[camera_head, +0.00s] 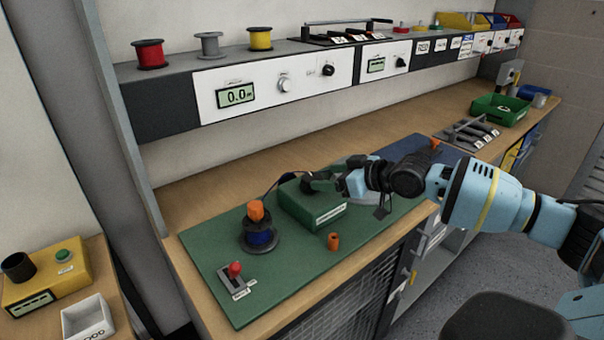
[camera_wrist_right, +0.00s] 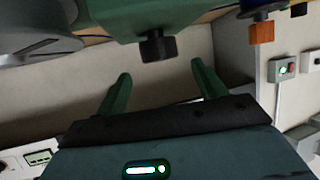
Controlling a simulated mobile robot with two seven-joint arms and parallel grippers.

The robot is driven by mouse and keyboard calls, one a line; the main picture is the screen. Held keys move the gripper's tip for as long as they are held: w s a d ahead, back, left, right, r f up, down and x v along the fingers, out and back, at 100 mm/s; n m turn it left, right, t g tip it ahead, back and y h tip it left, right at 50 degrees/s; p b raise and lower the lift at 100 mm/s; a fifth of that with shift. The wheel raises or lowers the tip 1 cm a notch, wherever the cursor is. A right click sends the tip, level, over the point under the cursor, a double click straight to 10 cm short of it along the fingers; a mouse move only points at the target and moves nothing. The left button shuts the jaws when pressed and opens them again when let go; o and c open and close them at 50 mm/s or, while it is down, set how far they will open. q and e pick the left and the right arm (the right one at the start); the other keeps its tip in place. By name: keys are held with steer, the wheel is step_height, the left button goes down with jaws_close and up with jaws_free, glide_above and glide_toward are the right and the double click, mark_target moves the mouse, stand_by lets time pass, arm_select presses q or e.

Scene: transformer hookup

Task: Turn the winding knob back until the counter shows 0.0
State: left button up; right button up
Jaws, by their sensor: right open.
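The counter (camera_head: 236,96) on the white panel at the back reads 0.0 with a small unit mark. A green box (camera_head: 318,213) stands on the green mat. In the right wrist view a black knob (camera_wrist_right: 157,46) sticks out from a green body that appears to be this box; I take it for the winding knob. My right gripper (camera_head: 335,181) is at the box's top, partly hidden by its own wrist. In the wrist view its two fingers (camera_wrist_right: 159,71) are apart, with the knob just beyond and between their tips, not clasped. My left gripper is not in view.
A blue spool (camera_head: 260,236) with an orange top, an orange cylinder (camera_head: 333,241) and a red-knobbed switch (camera_head: 234,277) sit on the green mat (camera_head: 295,270). Spools stand on the shelf above the panel. The bench behind the mat is mostly clear.

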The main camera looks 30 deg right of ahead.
mark_target(313, 177)
steer(key=shift+s, duration=0.1)
steer(key=shift+w+a, duration=0.15)
steer(key=shift+w, duration=0.05)
steer(key=x, duration=0.6)
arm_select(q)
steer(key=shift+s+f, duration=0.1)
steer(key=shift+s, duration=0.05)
arm_select(e)
steer(key=shift+w+a+f, duration=0.15)
steer(key=shift+w+f, duration=0.15)
steer(key=shift+w, duration=0.25)
